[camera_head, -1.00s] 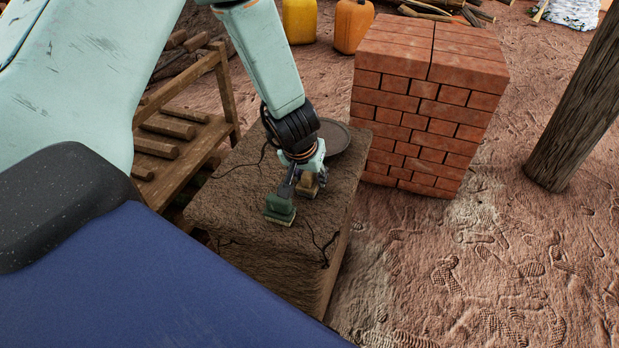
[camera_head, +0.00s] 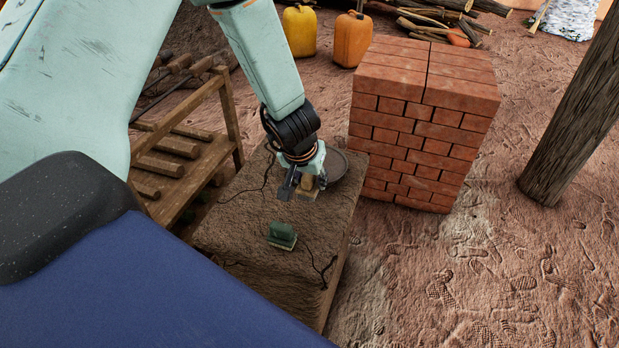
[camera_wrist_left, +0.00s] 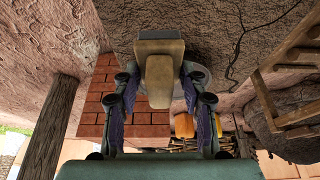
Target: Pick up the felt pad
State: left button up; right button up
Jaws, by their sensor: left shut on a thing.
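My left gripper (camera_head: 305,187) is over the cracked, mud-topped table (camera_head: 240,205) and is shut on a tan, block-like felt pad (camera_head: 306,184). The left wrist view shows the pad (camera_wrist_left: 160,80) between the two fingers (camera_wrist_left: 158,105), its wider end beyond the fingertips. The pad seems to be off the tabletop, but the size of the gap cannot be told. My right gripper is in neither view.
A round dark plate (camera_head: 348,168) lies on the table behind the gripper, partly hidden. A brick stack (camera_head: 420,130) stands beyond the table to the right. A wooden rack (camera_head: 190,150) stands at left. A wooden post (camera_head: 580,110) rises at right, with open ground before it.

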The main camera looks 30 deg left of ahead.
pick_arm(q)
notch_tip(320, 180, up, 20)
jog(key=p, duration=1.6)
jog(key=shift+f+p, duration=0.15)
jog(key=shift+p, duration=0.2)
jog(key=o, duration=0.5)
jog(key=c, duration=0.4)
